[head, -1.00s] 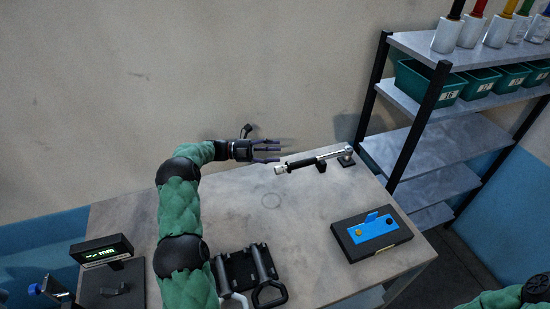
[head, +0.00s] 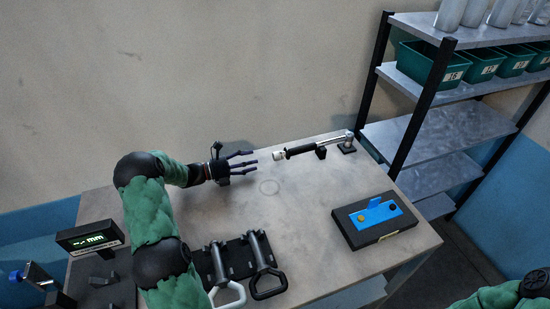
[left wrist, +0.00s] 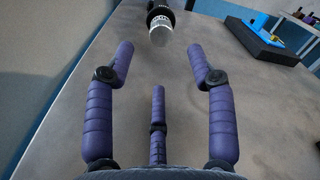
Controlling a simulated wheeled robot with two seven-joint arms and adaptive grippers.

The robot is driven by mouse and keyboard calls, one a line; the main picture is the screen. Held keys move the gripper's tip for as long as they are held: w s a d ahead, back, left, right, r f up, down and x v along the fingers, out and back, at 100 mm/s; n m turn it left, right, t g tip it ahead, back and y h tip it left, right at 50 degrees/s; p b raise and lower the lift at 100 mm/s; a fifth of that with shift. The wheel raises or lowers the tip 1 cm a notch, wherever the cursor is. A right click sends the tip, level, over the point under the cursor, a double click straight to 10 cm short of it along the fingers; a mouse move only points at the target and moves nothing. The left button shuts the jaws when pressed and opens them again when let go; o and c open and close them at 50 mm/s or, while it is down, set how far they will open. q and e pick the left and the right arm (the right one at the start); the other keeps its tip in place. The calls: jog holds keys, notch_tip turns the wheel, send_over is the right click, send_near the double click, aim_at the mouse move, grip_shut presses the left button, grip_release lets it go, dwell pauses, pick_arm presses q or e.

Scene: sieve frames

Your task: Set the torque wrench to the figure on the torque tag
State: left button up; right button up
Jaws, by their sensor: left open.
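The torque wrench (head: 302,150) lies across dark supports at the back of the table. Its black grip and silver end cap point left, toward my left gripper (head: 252,162). That gripper is open and empty, with purple fingers spread, just left of the end cap and apart from it. In the left wrist view the wrench's knurled silver end (left wrist: 161,32) shows beyond and between the open fingers (left wrist: 158,60). Its scale is too small to read. I cannot make out a torque tag with a figure. My right gripper is out of view; only part of my right arm shows.
A black box with a blue plate (head: 375,212) sits at the table's right. A black rack (head: 238,262) with two handled tools is at the front. A gauge display (head: 92,239) stands at the left. A shelf (head: 425,135) with green bins is beyond the table's right edge.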

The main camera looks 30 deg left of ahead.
aim_at(273, 156)
pick_arm(q)
jog(key=b+x, duration=0.2)
jog(key=x, duration=0.7)
jog(key=shift+w+d, duration=0.25)
jog(key=shift+w, duration=0.05)
grip_shut()
